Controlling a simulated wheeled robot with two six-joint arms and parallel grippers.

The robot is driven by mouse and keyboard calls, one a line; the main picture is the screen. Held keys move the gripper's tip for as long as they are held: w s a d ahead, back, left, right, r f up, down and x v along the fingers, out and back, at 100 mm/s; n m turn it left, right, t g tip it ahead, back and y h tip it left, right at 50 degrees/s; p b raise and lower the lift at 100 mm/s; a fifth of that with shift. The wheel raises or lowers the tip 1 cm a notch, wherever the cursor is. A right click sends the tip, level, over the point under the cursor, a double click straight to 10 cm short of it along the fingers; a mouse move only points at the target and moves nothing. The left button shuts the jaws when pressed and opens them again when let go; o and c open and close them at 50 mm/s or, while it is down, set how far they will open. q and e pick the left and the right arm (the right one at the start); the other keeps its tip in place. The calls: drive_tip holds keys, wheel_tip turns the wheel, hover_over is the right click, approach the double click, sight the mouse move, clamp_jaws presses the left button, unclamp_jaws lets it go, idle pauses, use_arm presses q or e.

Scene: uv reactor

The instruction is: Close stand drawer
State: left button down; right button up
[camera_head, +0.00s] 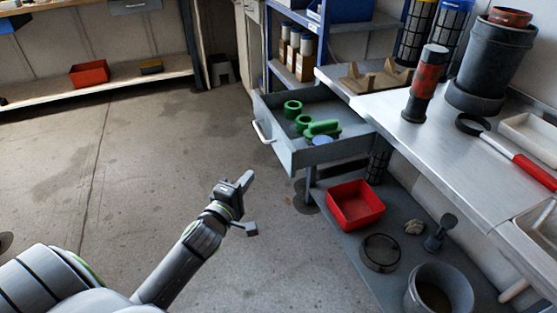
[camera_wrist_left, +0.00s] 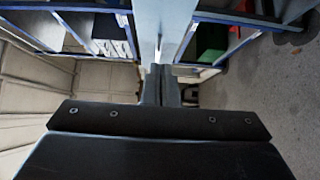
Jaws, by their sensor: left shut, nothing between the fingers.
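The stand drawer (camera_head: 285,150) is pulled out from under the grey metal bench top (camera_head: 440,150), with its pale bar handle (camera_head: 262,132) on its outer front. Green rings (camera_head: 292,108), a green cylindrical part (camera_head: 323,127) and a blue round part (camera_head: 322,140) lie in it. My left gripper (camera_head: 247,180) is shut and empty, in front of and below the drawer in the picture, apart from it. Its closed fingers also show in the left wrist view (camera_wrist_left: 160,84). My right gripper is in neither view.
A red bin (camera_head: 355,205), a round sieve-like dish (camera_head: 381,252) and a grey bucket (camera_head: 438,290) stand on the lower shelf. A red-and-black cylinder (camera_head: 425,85) and a dark pot (camera_head: 488,65) stand on the bench top. The floor left of the drawer is clear.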

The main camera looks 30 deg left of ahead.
use_arm(q)
approach(281, 150)
drive_tip(key=w+a, duration=0.3)
drive_tip(key=w+d, duration=0.2)
drive_tip(key=shift+w+d, duration=0.25)
drive_tip(key=shift+w, duration=0.15)
